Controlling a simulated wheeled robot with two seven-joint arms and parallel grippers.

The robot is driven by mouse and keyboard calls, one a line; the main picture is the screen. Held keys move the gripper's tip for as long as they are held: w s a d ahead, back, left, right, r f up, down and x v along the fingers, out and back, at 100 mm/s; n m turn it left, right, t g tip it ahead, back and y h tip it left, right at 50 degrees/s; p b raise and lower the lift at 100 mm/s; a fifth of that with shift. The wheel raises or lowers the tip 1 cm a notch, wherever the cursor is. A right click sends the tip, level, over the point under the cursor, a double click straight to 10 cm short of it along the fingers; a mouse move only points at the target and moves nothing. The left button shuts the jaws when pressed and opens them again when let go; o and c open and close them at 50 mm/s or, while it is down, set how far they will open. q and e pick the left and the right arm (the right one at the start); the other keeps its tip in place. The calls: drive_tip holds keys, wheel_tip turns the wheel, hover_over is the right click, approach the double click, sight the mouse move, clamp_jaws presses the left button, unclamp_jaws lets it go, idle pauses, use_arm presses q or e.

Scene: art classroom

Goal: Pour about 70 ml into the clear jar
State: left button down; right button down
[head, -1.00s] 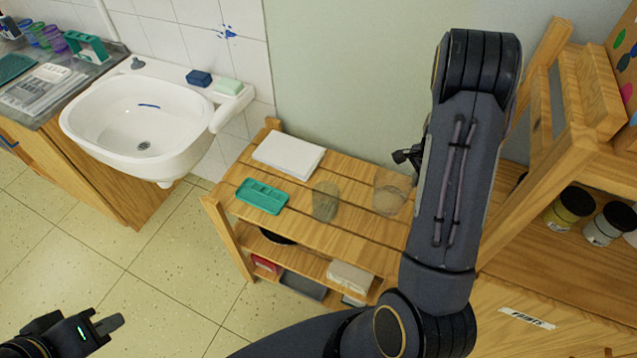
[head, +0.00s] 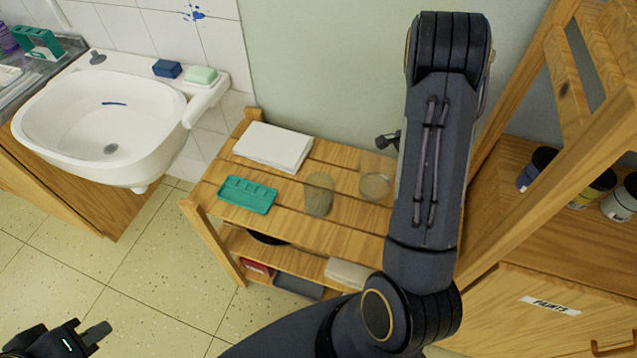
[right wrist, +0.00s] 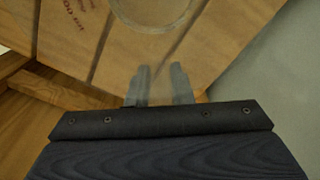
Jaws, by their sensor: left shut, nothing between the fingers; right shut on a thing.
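Two see-through vessels show at the slatted wooden table in the head view. The left one (head: 319,194) looks greyish and stands upright on the slats. The right one (head: 376,181) is very clear, with a pale brownish lower part, beside my right arm. I cannot tell surely which is the task's jar, nor their levels. My left gripper (head: 97,333) is shut and empty, low at left.
The slatted table (head: 345,231) also bears a green tray (head: 246,195) and white paper (head: 273,147). A sink (head: 108,125) is at left. A wooden shelf with paint jars (head: 622,203) stands close on the right. Open floor lies at front left.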

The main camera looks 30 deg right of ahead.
drive_tip(key=shift+w+a+r+g+h+p, duration=0.2)
drive_tip(key=shift+r+h+p, duration=0.3)
drive_tip(key=shift+p, duration=0.4)
drive_tip(key=shift+s+a+r+g+h+p, duration=0.1)
drive_tip(key=shift+a+r+h+p, duration=0.25)
drive_tip(key=shift+r+p, duration=0.45)
drive_tip(key=shift+w+a+r+g+h+p, duration=0.1)
drive_tip(key=shift+a+r+h+p, duration=0.25)
drive_tip(key=shift+p, duration=0.65)
drive_tip(key=shift+w+a+r+h+p, duration=0.1)
drive_tip(key=shift+a+r+h+p, duration=0.2)
drive_tip(key=shift+r+h+p, duration=0.35)
drive_tip(key=w+a+r+g+h+p, duration=0.1)
drive_tip(key=a+r+g+h+p, duration=0.1)
drive_tip(key=a+r+h+p, duration=0.3)
wheel_tip(320, 180, up, 4)
drive_tip(key=a+h, duration=0.1)
drive_tip(key=h, duration=0.1)
drive_tip(key=shift+w+h, duration=0.3)
drive_tip(key=shift+h, duration=0.05)
drive_tip(key=shift+a+r+h+p, duration=0.25)
drive_tip(key=shift+r+h+p, duration=0.05)
drive_tip(key=shift+p, duration=0.05)
drive_tip(key=shift+w+a+r+h, duration=0.15)
drive_tip(key=shift+a+r+h, duration=0.3)
drive_tip(key=shift+r+h, duration=0.05)
drive_tip(key=shift+w+a+r+g+h, duration=0.1)
drive_tip(key=shift+a+r+g+h, duration=0.2)
drive_tip(key=shift+a+r+h, duration=0.15)
